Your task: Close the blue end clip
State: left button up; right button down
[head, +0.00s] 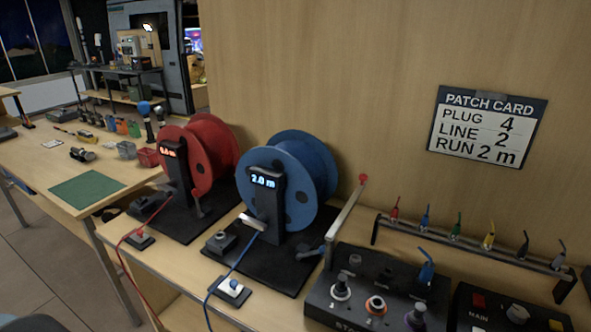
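A blue cable reel (300,185) stands on a black base, its display reading 2.0 m. A blue line (238,262) runs from the pale block (252,221) at the reel's front down to a small end clip (234,287). The clip sits on a black plate at the bench's front edge and has a whitish body with a blue top. The line passes at the clip and hangs over the edge. The clip is too small to tell whether its jaw is open or shut. Neither of my grippers is in view.
A red reel (204,152) with a red line and its own red clip (140,238) stands to the left. A control box (376,298) and a rack of coloured plugs (470,248) are on the right. A patch card (488,127) hangs on the wall.

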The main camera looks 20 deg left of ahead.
aim_at(231, 288)
jog(key=u, duration=1.25)
jog(key=i+j+z, duration=0.2)
jog(key=k, duration=0.1)
